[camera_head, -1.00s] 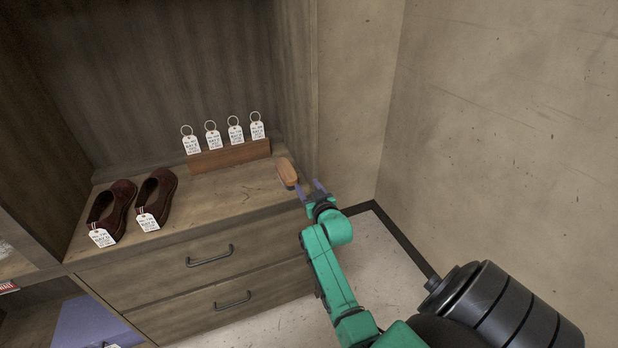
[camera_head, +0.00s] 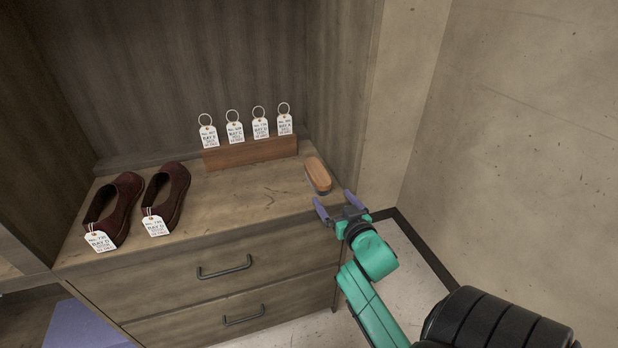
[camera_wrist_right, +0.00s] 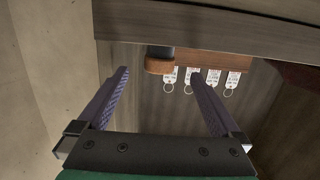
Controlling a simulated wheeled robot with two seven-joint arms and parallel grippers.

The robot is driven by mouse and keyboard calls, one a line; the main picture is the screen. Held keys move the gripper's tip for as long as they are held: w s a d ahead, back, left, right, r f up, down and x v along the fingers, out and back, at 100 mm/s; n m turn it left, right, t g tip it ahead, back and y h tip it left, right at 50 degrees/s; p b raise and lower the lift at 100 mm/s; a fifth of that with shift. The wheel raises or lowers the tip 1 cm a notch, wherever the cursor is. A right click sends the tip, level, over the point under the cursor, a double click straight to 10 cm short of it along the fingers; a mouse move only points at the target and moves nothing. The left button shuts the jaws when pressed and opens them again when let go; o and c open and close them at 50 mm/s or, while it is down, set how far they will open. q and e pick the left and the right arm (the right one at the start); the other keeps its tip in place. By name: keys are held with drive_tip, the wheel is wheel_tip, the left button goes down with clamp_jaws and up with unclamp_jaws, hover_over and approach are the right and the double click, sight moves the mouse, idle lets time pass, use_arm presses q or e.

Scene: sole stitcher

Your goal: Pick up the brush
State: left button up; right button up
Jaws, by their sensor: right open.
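The brush (camera_head: 317,174) has a light brown wooden back with a dark underside. It lies on the cabinet top near its right end, close to the side wall. In the right wrist view the brush (camera_wrist_right: 159,64) shows beyond the fingertips, between their lines. My right gripper (camera_head: 335,205) is open and empty, just in front of the brush and near the cabinet top's front edge. It is apart from the brush. The right wrist view also shows the open fingers (camera_wrist_right: 158,82) with nothing between them. My left gripper is not in view.
A wooden block (camera_head: 250,152) with several ringed tags stands behind and left of the brush. Two dark red shoes (camera_head: 168,197) with tags sit at the left. The cabinet top (camera_head: 240,200) is bare between shoes and brush. Drawers with handles (camera_head: 224,268) are below.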

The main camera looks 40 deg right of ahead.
sight(328, 188)
drive_tip(key=x, duration=0.6)
drive_tip(key=shift+d+r, duration=0.2)
drive_tip(key=shift+d, duration=0.05)
drive_tip(key=x, duration=0.7)
drive_tip(key=shift+w+a+r+b, duration=0.1)
drive_tip(key=shift+w+r+b, duration=0.05)
drive_tip(key=shift+b, duration=0.2)
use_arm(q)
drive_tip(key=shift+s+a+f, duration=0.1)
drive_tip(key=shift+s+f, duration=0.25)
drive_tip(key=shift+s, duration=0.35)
use_arm(e)
drive_tip(key=shift+r, duration=0.1)
drive_tip(key=c, duration=1.5)
